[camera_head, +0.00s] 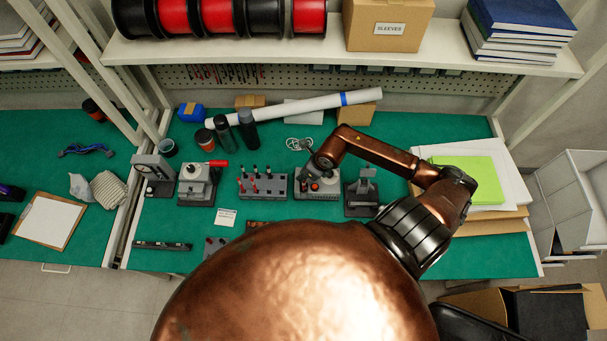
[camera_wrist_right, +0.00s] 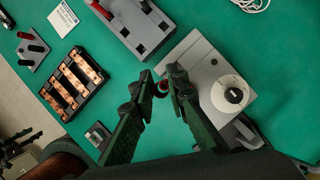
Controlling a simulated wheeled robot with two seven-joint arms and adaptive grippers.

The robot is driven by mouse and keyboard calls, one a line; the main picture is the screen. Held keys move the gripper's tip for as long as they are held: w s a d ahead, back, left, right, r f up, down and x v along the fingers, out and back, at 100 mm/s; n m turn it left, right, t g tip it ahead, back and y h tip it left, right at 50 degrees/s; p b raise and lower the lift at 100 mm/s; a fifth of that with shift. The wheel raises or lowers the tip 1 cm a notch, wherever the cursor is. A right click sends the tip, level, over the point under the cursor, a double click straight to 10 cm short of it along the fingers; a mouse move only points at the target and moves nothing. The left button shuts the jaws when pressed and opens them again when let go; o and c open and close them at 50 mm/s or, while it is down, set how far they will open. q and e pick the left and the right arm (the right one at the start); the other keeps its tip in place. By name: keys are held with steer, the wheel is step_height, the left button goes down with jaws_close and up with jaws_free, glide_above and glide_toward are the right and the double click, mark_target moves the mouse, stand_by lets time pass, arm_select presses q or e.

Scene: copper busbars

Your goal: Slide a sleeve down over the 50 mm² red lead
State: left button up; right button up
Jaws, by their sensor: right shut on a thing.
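In the wrist view my right gripper (camera_wrist_right: 161,84) has its dark fingers close together around a small red piece (camera_wrist_right: 163,87), probably a sleeve; the fingers hide most of it. In the head view my right arm reaches over the bench, with its wrist above a grey device (camera_head: 317,182). A grey lead block (camera_head: 262,187) with several upright red and black leads stands left of it. Part of this block (camera_wrist_right: 140,25), with a red lead, shows at the top of the wrist view. I cannot tell which lead is the 50 mm² one. My left gripper is out of view.
A grey device with a white round top (camera_wrist_right: 232,92) is right of the fingers. A black tray of copper bars (camera_wrist_right: 75,84) and a small peg block (camera_wrist_right: 33,49) lie left. A red-handled device (camera_head: 198,183) and a sleeves box (camera_head: 388,27) show in the head view.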

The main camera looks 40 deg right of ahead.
steer(key=shift+f, duration=0.25)
stand_by(0.4)
steer(key=shift+f+b, duration=0.4)
steer(key=shift+b, duration=0.1)
steer(key=shift+f+b, duration=0.3)
steer(key=shift+f+b, duration=0.35)
steer(key=shift+f, duration=0.15)
stand_by(0.7)
steer(key=o, duration=0.7)
steer(key=shift+o, duration=0.2)
